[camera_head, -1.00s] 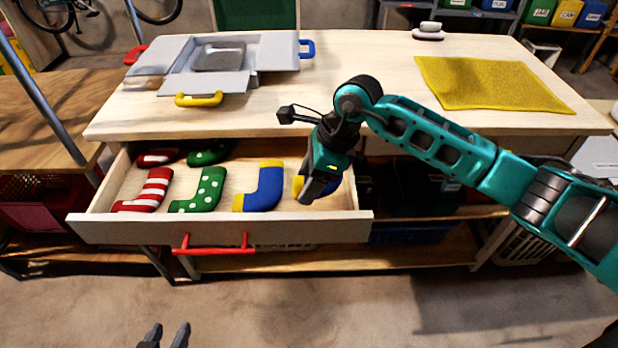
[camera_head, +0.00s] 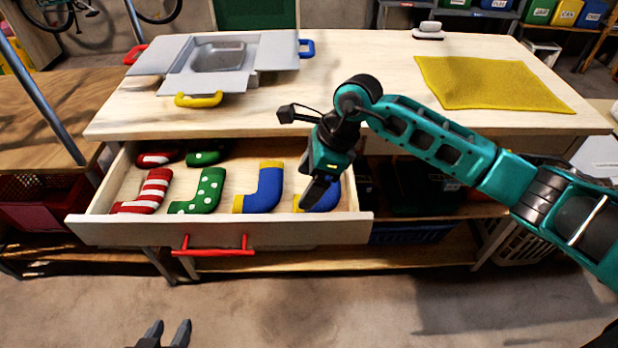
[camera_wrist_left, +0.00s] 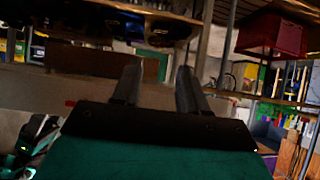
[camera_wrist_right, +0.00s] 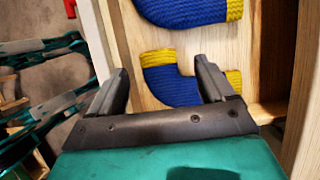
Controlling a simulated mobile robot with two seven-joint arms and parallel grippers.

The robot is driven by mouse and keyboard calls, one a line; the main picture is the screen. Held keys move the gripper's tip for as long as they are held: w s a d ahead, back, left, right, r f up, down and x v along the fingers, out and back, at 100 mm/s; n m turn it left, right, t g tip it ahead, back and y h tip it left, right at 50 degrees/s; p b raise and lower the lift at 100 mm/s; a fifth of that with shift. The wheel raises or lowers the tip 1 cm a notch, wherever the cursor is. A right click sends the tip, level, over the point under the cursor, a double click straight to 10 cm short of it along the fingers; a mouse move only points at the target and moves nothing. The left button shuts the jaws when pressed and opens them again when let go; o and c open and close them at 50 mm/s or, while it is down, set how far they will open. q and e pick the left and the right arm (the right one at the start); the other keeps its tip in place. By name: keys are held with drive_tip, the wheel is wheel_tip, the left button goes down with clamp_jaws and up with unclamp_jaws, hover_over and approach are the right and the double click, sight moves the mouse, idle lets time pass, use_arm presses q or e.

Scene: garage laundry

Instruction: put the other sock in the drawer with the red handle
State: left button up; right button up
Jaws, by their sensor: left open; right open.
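The drawer (camera_head: 110,229) with the red handle (camera_head: 213,251) is pulled out. A blue sock with yellow ends (camera_head: 322,198) lies at the drawer's right end, partly hidden by my right gripper (camera_head: 315,195). The right wrist view shows this sock (camera_wrist_right: 168,84) on the wooden drawer bottom, just beyond and between the spread fingers. Its matching blue and yellow sock (camera_head: 262,190) lies to its left. My right gripper is open, low over the drawer. My left gripper (camera_head: 165,332) is open and empty, low in front of the drawer, far from the socks.
Red striped (camera_head: 148,190) and green dotted (camera_head: 200,190) socks lie in the drawer, with another red and green one behind. On the tabletop are a grey open-flapped box (camera_head: 215,65) with coloured handles, a yellow mat (camera_head: 490,82) and a small white item (camera_head: 428,32).

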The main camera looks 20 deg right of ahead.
use_arm(q)
drive_tip(key=shift+s+a, duration=0.3)
drive_tip(key=shift+a, duration=0.15)
use_arm(e)
drive_tip(key=v, duration=1.2)
drive_tip(key=shift+r, duration=0.25)
use_arm(q)
drive_tip(key=shift+d+r, duration=0.1)
drive_tip(key=shift+s, duration=0.1)
use_arm(e)
drive_tip(key=shift+s, duration=0.15)
